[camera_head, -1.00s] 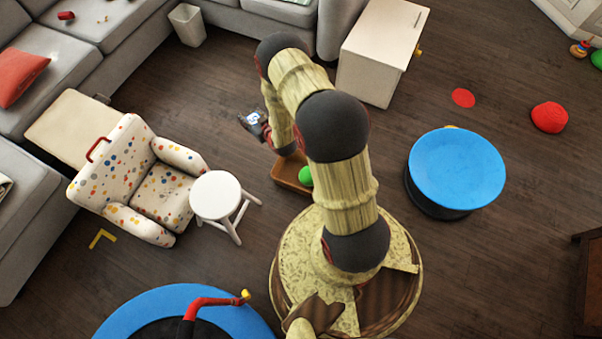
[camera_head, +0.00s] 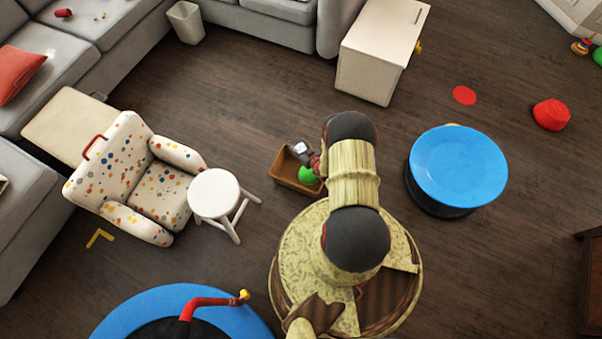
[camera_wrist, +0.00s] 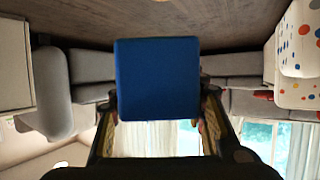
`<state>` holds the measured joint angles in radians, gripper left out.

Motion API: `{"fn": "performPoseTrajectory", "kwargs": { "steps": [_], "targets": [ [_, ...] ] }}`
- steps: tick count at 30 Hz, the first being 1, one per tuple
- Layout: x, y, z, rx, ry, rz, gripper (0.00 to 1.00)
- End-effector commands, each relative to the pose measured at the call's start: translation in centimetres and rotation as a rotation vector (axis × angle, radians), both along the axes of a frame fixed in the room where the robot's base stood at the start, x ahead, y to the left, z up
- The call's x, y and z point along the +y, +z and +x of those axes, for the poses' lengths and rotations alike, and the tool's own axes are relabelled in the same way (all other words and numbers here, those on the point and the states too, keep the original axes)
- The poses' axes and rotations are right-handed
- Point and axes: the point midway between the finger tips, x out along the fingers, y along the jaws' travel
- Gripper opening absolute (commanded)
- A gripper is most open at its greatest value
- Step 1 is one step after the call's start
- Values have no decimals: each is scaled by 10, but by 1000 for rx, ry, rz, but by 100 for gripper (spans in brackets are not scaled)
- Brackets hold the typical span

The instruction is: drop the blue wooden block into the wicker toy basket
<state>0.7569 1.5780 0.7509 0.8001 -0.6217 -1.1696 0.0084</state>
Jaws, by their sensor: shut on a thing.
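The blue wooden block (camera_wrist: 157,80) fills the middle of the wrist view, between my two fingers. My gripper (camera_wrist: 158,112) is shut on it. My arm hides part of the basket's right side. Whether the block is above the basket's opening or its rim, I cannot tell.
A white stool (camera_head: 215,193) and a dotted armchair (camera_head: 140,185) stand left of the basket. A blue round-topped piece (camera_head: 458,167) is at the right. A white cabinet (camera_head: 375,60) stands behind.

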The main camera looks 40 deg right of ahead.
Motion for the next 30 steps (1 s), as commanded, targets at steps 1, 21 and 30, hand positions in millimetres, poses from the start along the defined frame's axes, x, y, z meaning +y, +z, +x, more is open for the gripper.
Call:
{"fn": "performPoseTrajectory", "kwargs": {
  "steps": [1, 21, 30],
  "targets": [
    [-2, -11, -8, 0, -4, 0, 14],
    [-4, -68, -22, 1, -7, -2, 14],
    [-5, -91, -22, 0, -8, -2, 14]
  ]
}}
